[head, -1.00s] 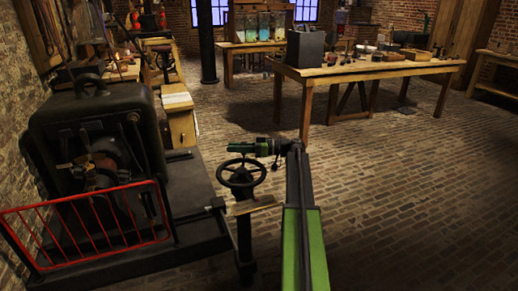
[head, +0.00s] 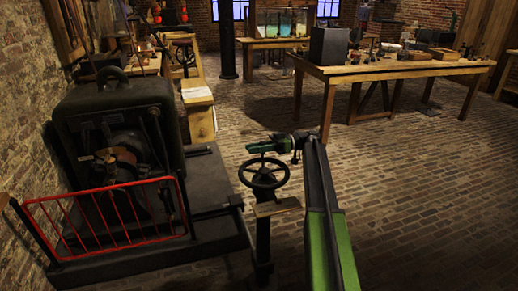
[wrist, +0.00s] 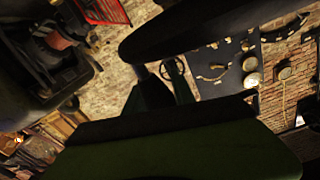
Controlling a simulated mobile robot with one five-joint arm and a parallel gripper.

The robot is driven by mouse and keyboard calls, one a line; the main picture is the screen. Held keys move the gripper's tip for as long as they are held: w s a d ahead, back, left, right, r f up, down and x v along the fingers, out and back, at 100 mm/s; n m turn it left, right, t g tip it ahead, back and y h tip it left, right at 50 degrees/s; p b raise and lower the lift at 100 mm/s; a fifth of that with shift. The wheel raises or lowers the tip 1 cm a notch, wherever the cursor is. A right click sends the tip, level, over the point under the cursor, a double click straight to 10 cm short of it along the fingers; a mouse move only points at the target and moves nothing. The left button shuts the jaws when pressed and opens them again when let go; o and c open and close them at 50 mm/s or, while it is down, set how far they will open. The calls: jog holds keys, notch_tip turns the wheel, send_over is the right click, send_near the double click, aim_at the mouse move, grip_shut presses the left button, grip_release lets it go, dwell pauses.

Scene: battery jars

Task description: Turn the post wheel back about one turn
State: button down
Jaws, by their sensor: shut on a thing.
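The post wheel (head: 264,174) is a dark spoked handwheel on a dark upright post (head: 263,240), with a small plate (head: 276,207) just below it. My green and black gripper (head: 252,150) lies across the wheel's far side in the head view. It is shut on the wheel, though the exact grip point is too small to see. In the wrist view a broad dark curved bar (wrist: 195,30), which looks like the near rim, crosses the top. My green gripper body fills the bottom and hides the contact.
A black machine (head: 120,130) with a red guard rail (head: 110,222) stands left of the post on a dark base. A wooden table (head: 395,68) with a dark box (head: 328,46) stands behind to the right. The brick floor (head: 430,200) is open at right.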

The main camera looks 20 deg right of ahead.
jog(key=shift+w+a, duration=0.1)
jog(key=shift+a, duration=0.35)
dwell(0.3)
jog(key=c, duration=1.1)
grip_release()
jog(key=shift+o, duration=0.2)
jog(key=shift+c, duration=0.3)
